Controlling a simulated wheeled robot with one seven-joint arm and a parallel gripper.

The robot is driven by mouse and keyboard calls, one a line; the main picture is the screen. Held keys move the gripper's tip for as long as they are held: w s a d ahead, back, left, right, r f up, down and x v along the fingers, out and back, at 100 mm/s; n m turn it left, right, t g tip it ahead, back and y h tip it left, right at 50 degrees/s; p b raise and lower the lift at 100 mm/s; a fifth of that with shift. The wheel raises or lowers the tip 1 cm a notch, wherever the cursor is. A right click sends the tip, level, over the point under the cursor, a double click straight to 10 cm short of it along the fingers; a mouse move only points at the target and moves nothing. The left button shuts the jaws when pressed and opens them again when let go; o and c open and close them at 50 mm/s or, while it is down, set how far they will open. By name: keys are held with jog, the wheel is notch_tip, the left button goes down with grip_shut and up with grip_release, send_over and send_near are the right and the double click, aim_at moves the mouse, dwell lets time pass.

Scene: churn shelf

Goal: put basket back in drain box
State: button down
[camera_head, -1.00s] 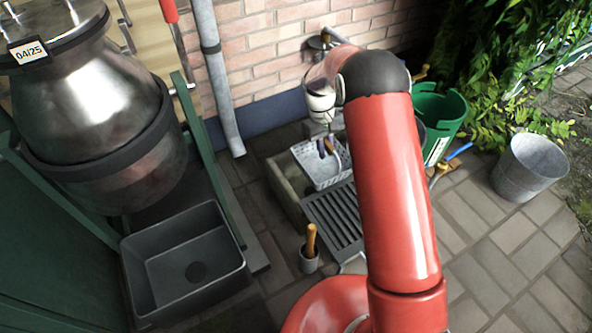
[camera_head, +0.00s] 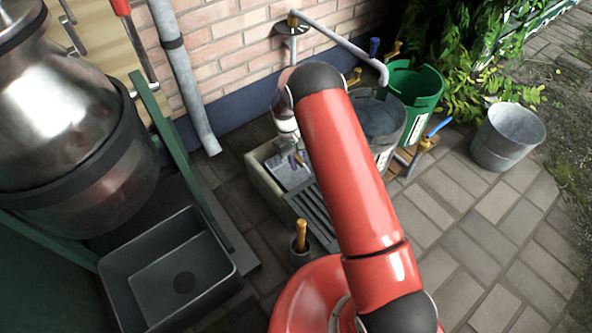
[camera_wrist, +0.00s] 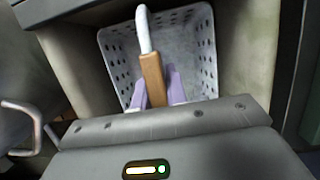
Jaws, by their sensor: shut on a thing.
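The white perforated basket (camera_wrist: 198,45) fills the middle of the wrist view; in the head view the basket (camera_head: 287,175) shows small and partly shaded. Its white handle with a wooden grip (camera_wrist: 151,68) stands up between my purple fingertips. My gripper (camera_wrist: 155,92) is shut on that grip; in the head view my gripper (camera_head: 296,160) is small beneath my wrist. The pale drain box (camera_head: 262,187) surrounds the basket, and its walls (camera_wrist: 248,60) show on both sides in the wrist view. The basket looks lowered between these walls. Whether it rests on the bottom is hidden.
A slatted grate (camera_head: 318,212) lies in front of the basket. A small cup with a wooden-handled tool (camera_head: 300,240) stands nearby. A grey tub (camera_head: 170,275) is at left. A green bucket (camera_head: 412,90) and a metal bucket (camera_head: 508,138) stand to the right. Paving is open at lower right.

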send_over(299, 181)
jog(key=w+a, duration=0.1)
jog(key=w, duration=0.1)
jog(key=shift+w+a+b+x, duration=0.1)
jog(key=shift+a+x, duration=0.05)
jog(key=shift+x, duration=0.6)
jog(key=shift+w+a+b+x, duration=0.1)
jog(key=shift+b+x, duration=0.05)
jog(key=shift+x, duration=0.55)
jog(key=shift+w+a+b+x, duration=0.1)
jog(key=shift+a+x, duration=0.05)
jog(key=shift+x, duration=0.6)
jog(key=shift+f, duration=0.2)
jog(key=shift+f, duration=0.15)
jog(key=c, duration=1.4)
grip_release()
jog(key=p+v, duration=0.1)
jog(key=v, duration=1.1)
jog(key=shift+d+r, duration=0.1)
jog(key=shift+r, duration=0.2)
